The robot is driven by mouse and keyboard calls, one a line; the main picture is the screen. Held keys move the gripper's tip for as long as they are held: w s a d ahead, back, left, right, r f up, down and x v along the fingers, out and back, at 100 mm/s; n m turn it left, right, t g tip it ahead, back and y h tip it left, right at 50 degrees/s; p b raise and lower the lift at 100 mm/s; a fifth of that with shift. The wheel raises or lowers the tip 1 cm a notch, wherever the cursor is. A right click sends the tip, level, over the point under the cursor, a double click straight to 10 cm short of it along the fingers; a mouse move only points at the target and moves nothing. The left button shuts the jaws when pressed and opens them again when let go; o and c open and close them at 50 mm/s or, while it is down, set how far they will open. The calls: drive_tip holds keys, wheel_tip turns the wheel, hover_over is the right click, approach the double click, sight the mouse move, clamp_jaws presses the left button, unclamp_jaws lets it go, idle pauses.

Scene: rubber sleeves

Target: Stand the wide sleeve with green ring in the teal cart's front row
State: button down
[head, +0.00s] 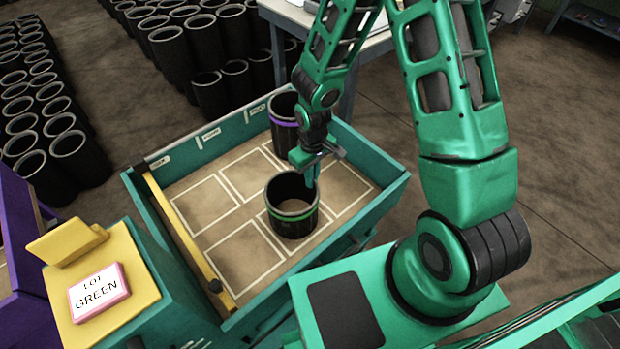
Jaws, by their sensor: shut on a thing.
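The wide black sleeve with the green ring (292,222) is upright over the middle cell of the near row in the teal cart (377,204). My gripper (313,172) is shut on the right side of its rim. I cannot tell whether its bottom touches the cart floor. The green ring shows just below the rim.
A sleeve with a purple ring (281,138) stands in the cart's far right cell, close behind my gripper. The other marked cells are empty. A yellow bar (187,240) runs along the cart's left side. A "LOT GREEN" sign (98,291) lies at the lower left. Many black sleeves (172,52) stand behind.

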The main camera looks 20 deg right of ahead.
drive_tip(key=shift+f, duration=0.25)
drive_tip(key=c, duration=1.9)
unclamp_jaws()
wheel_tip(320, 180, up, 12)
drive_tip(key=shift+r, duration=0.1)
drive_tip(key=s+d+r+m+h, duration=0.1)
drive_tip(key=s+d+r+m, duration=0.25)
drive_tip(key=d+r, duration=0.35)
drive_tip(key=s+d+r+m, duration=0.2)
drive_tip(key=s+d+r, duration=0.25)
drive_tip(key=d, duration=0.45)
drive_tip(key=s+d+r+m, duration=0.1)
drive_tip(key=s+d+r, duration=0.1)
drive_tip(key=s, duration=0.3)
drive_tip(key=s+d+r+m, duration=0.2)
drive_tip(key=s+r, duration=0.1)
drive_tip(key=s, duration=0.2)
drive_tip(key=s+d+r+m+y, duration=0.1)
drive_tip(key=s+d+r+m, duration=0.1)
drive_tip(key=s, duration=0.3)
drive_tip(key=shift+r+m, duration=0.25)
drive_tip(key=shift+r, duration=0.35)
